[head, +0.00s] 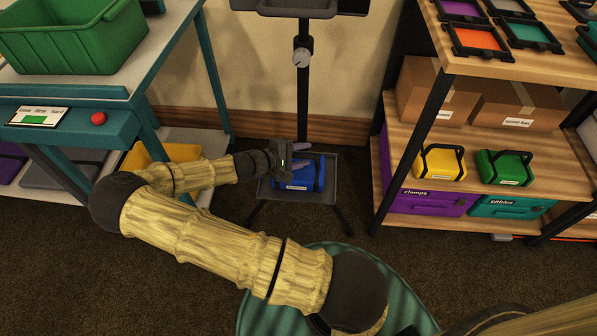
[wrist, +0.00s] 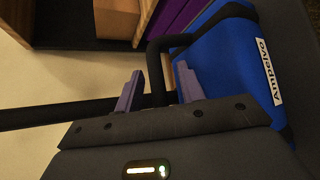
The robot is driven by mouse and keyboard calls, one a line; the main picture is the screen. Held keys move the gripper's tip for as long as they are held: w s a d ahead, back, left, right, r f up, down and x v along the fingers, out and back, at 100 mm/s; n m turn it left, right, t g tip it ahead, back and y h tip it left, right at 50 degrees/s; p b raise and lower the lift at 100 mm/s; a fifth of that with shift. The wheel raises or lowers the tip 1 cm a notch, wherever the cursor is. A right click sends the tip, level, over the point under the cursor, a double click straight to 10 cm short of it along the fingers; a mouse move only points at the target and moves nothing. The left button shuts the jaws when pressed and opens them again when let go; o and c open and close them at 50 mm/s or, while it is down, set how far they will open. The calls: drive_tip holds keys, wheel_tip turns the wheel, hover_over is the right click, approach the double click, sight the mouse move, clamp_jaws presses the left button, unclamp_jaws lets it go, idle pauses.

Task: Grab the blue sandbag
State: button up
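The blue sandbag (head: 309,178) rests on the small low dark tray (head: 265,191) of the stand in the head view. In the wrist view the blue sandbag (wrist: 225,60) fills the right side, with a white label and a black handle (wrist: 154,60). My gripper (head: 292,156) is at the bag's upper left part in the head view and hides some of it. In the wrist view my gripper (wrist: 160,80) has its two grey-purple fingers spread apart. One side of the handle shows between them, with gaps on both sides. I cannot tell how deep the handle sits between the fingers.
The stand's pole (head: 303,95) rises just behind the bag. A wooden shelf (head: 570,155) at right holds a yellow sandbag (head: 452,170) and a green sandbag (head: 510,175). A teal workbench (head: 180,40) with a green bin (head: 75,45) stands at left. Carpet is clear in front.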

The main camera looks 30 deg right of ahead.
clamp_jaws()
idle(1.2)
